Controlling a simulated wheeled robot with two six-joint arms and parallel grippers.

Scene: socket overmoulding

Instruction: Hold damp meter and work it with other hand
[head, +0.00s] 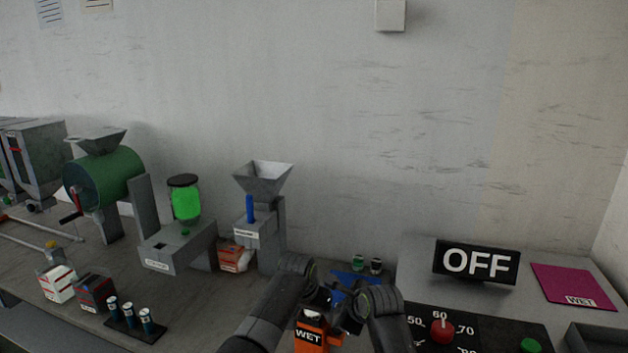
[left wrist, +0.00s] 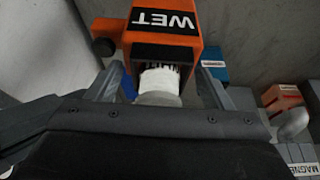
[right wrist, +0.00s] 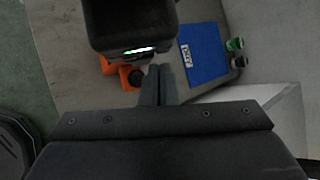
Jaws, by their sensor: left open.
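The orange damp meter (head: 311,336), with a dark label reading WET, is at the bottom middle of the head view. In the left wrist view the meter (left wrist: 165,45) stands just beyond my left gripper (left wrist: 157,78), whose fingers are open with the meter's dark end and a white round piece (left wrist: 160,82) between them. I cannot tell whether the fingers touch it. My right gripper (right wrist: 160,72) has its fingers together and looks empty, near orange parts of the meter (right wrist: 130,76). My left gripper's dark body hides much of the meter there.
A blue mat (right wrist: 203,54) with a label lies behind the grippers, beside two small bottles (right wrist: 236,52). At right stands a panel with an OFF sign (head: 476,262), a red knob (head: 442,331) and a magenta WET mat (head: 572,286). Hopper machines (head: 262,225) line the left.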

